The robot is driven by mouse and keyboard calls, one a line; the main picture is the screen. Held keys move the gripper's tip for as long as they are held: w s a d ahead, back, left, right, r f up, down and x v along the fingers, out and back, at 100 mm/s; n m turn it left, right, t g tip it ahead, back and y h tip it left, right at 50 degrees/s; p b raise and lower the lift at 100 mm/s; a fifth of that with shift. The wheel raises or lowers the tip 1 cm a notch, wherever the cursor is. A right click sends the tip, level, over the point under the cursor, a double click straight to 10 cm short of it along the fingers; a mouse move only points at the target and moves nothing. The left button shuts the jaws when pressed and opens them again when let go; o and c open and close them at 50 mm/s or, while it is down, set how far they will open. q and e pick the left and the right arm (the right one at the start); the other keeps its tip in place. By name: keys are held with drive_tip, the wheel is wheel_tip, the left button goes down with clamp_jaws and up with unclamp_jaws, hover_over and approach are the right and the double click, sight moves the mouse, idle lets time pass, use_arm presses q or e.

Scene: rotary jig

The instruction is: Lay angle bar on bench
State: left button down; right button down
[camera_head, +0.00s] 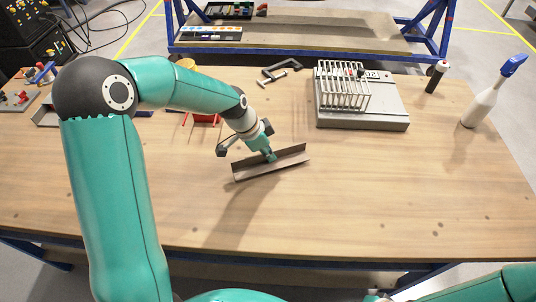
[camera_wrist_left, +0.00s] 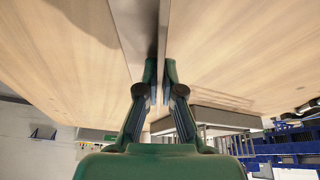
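The angle bar (camera_head: 290,161) is a long grey-brown metal L-profile near the middle of the wooden bench (camera_head: 370,200), slanting up to the right in the head view. My left gripper (camera_head: 269,156) is shut on its upright flange, close to mid-length. In the left wrist view the two fingertips (camera_wrist_left: 161,78) press on either side of the flange, and the bar (camera_wrist_left: 135,30) runs away to the top edge. The bar is at or just above the bench top; I cannot tell whether it touches. My right gripper is out of view.
A grey plate with a white wire rack (camera_head: 343,88) stands behind to the right. A clamp (camera_head: 280,73), a red bin (camera_head: 206,118), a dark bottle (camera_head: 436,77) and a white spray bottle (camera_head: 490,95) are around the back. The bench front is clear.

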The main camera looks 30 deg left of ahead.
use_arm(q)
drive_tip(key=shift+f, duration=0.75)
drive_tip(key=c, duration=1.3)
unclamp_jaws()
drive_tip(key=shift+r, duration=0.1)
drive_tip(key=b+v, duration=0.1)
drive_tip(key=v, duration=1.1)
